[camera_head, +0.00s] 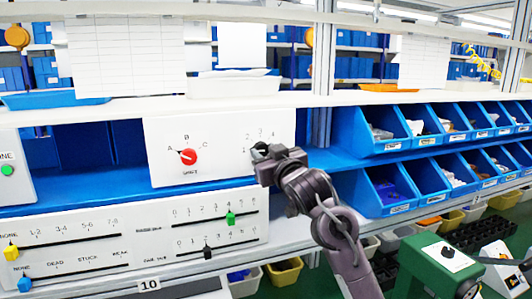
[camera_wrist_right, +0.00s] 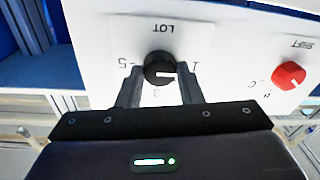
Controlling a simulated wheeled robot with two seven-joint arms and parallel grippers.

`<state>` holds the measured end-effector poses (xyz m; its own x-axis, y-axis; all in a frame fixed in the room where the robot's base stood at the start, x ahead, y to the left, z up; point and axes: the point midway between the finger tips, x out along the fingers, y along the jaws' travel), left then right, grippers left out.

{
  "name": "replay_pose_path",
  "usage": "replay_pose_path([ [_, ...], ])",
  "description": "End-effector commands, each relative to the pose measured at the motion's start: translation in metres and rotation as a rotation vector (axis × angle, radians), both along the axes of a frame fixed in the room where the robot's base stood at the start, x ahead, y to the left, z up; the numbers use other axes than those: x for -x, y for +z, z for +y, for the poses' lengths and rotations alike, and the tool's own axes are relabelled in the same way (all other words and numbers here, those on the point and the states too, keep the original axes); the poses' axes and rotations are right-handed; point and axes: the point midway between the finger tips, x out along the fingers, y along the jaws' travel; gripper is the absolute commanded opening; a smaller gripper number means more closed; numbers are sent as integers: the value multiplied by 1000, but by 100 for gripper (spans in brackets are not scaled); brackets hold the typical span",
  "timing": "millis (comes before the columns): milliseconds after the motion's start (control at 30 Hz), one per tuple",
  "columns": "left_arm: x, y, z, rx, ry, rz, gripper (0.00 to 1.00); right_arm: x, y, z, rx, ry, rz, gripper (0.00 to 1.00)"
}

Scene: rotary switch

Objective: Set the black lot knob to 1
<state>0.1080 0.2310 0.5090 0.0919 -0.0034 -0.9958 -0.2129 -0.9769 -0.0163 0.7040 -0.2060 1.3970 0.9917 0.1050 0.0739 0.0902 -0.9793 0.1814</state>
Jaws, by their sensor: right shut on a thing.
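The black LOT knob (camera_head: 260,148) is on the white panel, partly hidden by my right gripper (camera_head: 266,156). In the right wrist view, which shows the panel upside down, the black knob (camera_wrist_right: 159,68) sits between the two fingers of my right gripper (camera_wrist_right: 160,88). The gripper is shut on it. The 5 is on the left and the 3 is below, partly hidden. My left gripper is not in view.
A red SHIFT knob (camera_head: 188,157) is on the same panel, left of the black knob. Below is a white slider panel (camera_head: 150,225) with green, black, yellow and blue sliders. Blue bins (camera_head: 385,190) stand on shelves at the right.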

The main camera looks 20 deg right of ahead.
Motion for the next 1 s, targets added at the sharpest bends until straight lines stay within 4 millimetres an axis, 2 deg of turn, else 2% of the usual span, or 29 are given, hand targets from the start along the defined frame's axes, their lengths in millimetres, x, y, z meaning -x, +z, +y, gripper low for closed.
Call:
replay_pose_path([
  [567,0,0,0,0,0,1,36,-1,-3,1,33,1,6,10],
  [600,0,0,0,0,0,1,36,-1,-3,1,33,1,6,38],
  [733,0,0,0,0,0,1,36,0,-2,1,32,0,4,55],
  [1000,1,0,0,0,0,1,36,0,-1,0,29,0,0,55],
])
